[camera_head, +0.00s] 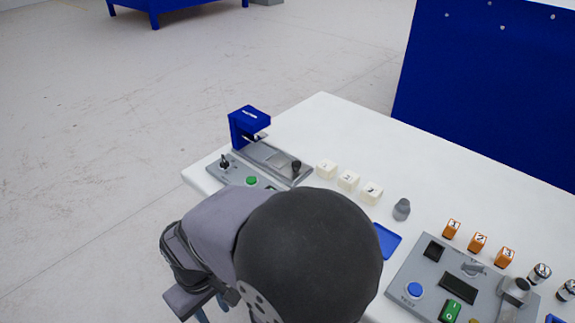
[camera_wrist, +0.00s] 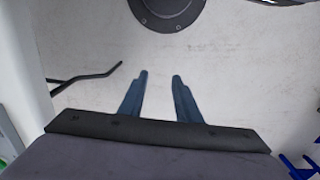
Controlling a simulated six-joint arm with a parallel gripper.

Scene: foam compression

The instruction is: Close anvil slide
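The foam compression machine (camera_head: 247,122) stands near the left corner of the white table in the head view, with a blue C-shaped head. Its grey anvil slide (camera_head: 268,157) runs from under the head toward the right, and a black knob (camera_head: 296,166) stands at its near right end. The slide's exact position under the head is too small to tell. My gripper (camera_wrist: 160,74) is open and empty in the wrist view, its two blue-grey fingers apart and pointing at pale floor. In the head view it is mostly hidden by my arm, below the table's left edge, away from the slide.
A control panel with a green button (camera_head: 251,181) lies before the machine. White numbered cubes (camera_head: 348,181), a grey knobbed weight (camera_head: 401,209), a blue tray (camera_head: 387,240), orange blocks (camera_head: 477,242) and a grey control box (camera_head: 405,270) occupy the table (camera_head: 335,118). My arm blocks the near middle.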

